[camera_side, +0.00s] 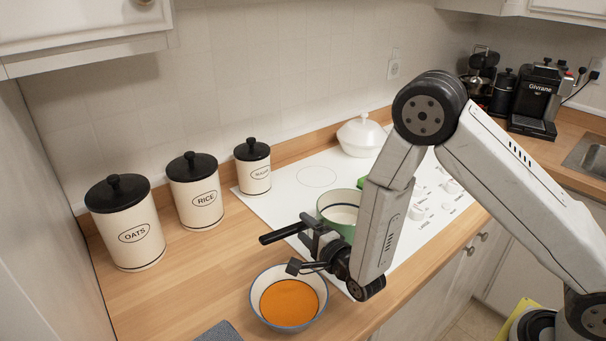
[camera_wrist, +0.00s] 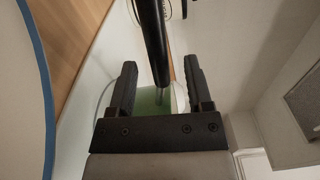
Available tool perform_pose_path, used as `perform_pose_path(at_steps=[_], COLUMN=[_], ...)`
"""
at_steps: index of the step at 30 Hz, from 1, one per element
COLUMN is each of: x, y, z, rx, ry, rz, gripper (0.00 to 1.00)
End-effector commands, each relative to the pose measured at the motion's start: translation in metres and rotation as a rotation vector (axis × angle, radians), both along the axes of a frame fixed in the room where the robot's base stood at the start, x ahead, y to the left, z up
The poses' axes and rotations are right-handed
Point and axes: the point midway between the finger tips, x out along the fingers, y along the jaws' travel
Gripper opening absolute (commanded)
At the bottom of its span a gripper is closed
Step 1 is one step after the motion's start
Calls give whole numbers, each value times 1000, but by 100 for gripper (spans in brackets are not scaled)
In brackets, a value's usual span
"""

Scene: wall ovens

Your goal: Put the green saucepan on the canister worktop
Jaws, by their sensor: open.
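The green saucepan (camera_side: 342,231) stands on the white cooktop, partly hidden behind my arm. Its black handle (camera_side: 281,233) points left, out over the wooden worktop. My gripper (camera_side: 301,244) is open near the handle, just in front of the pan. In the wrist view, the handle (camera_wrist: 152,45) runs between the two open fingers of my gripper (camera_wrist: 159,66), with a gap on each side. The green pan wall (camera_wrist: 148,101) shows behind them. The canister worktop (camera_side: 190,270) is the wooden counter at left, holding the oats (camera_side: 130,236), rice (camera_side: 195,203) and sugar (camera_side: 254,174) canisters.
A bowl (camera_side: 259,293) of orange food stands on the worktop, close below my gripper. A white lidded pot (camera_side: 361,138) stands at the back of the cooktop (camera_side: 280,192). A grey item (camera_side: 218,332) lies at the front edge. Wood between canisters and bowl is clear.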

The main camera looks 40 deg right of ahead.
Motion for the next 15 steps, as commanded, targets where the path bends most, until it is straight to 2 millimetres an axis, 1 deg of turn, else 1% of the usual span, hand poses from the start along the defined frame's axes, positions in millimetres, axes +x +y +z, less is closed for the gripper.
perform_pose_path(at_steps=[3, 7, 10, 15], x=[15, 27, 33, 35], y=[-1, -2, -2, -1], z=[1, 1, 1, 1], rx=[0, -1, -1, -1], ry=[-2, -1, -1, 0], rz=[-1, -1, 0, 1], gripper=[65, 65, 65, 65])
